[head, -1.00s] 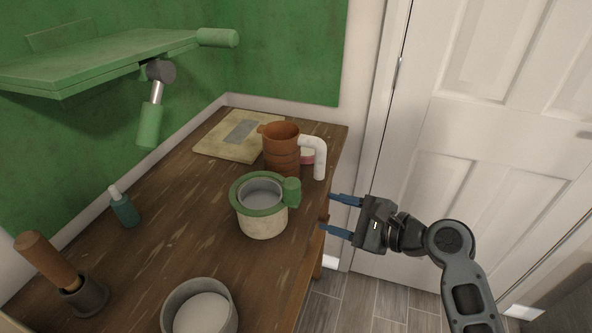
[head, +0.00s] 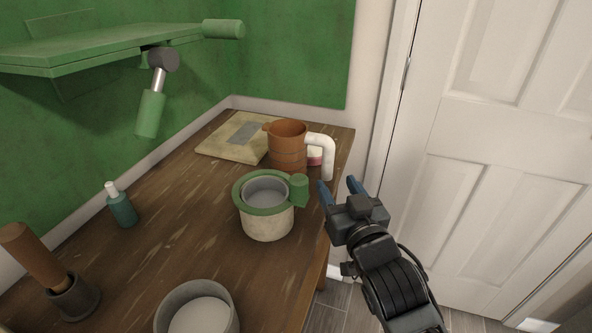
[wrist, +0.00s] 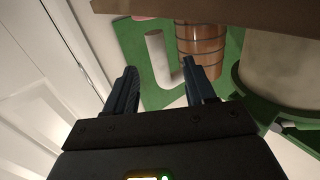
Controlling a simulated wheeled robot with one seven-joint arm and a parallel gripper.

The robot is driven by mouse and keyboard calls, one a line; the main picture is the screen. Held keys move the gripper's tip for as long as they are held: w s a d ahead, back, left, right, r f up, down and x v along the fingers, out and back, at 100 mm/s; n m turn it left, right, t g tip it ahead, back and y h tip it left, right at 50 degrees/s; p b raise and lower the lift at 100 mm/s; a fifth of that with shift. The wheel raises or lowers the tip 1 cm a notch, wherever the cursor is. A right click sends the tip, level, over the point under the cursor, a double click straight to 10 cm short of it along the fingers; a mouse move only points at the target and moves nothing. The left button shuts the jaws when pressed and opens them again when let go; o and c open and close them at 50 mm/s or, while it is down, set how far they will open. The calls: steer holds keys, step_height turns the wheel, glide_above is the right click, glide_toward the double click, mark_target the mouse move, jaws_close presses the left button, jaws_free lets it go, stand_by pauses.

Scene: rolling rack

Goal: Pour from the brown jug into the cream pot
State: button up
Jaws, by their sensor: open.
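The brown jug (head: 288,152) stands upright at the far right of the wooden table, with a white handle (head: 325,150) on its right. The cream pot (head: 267,222), with a green rim and green side knob, stands nearer, in front of the jug. My gripper (head: 339,184) is open and empty at the table's right edge, near the jug's handle and right of the pot. In the wrist view, the white handle (wrist: 157,62) shows beyond and between my open fingers (wrist: 160,88). The jug (wrist: 202,45) and pot (wrist: 285,70) are to its right.
A grey bowl (head: 197,312), teal bottle (head: 121,208) and wooden-handled tool (head: 35,255) stand on the table (head: 190,215). A green shelf (head: 100,48) hangs above left.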

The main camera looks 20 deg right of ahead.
mark_target(329, 171)
steer(key=w, duration=0.2)
steer(key=w+p, duration=0.1)
steer(key=w, duration=0.4)
steer(key=shift+w+d+f+p, duration=0.1)
steer(key=shift+w+d+p, duration=0.2)
jaws_close()
stand_by(0.4)
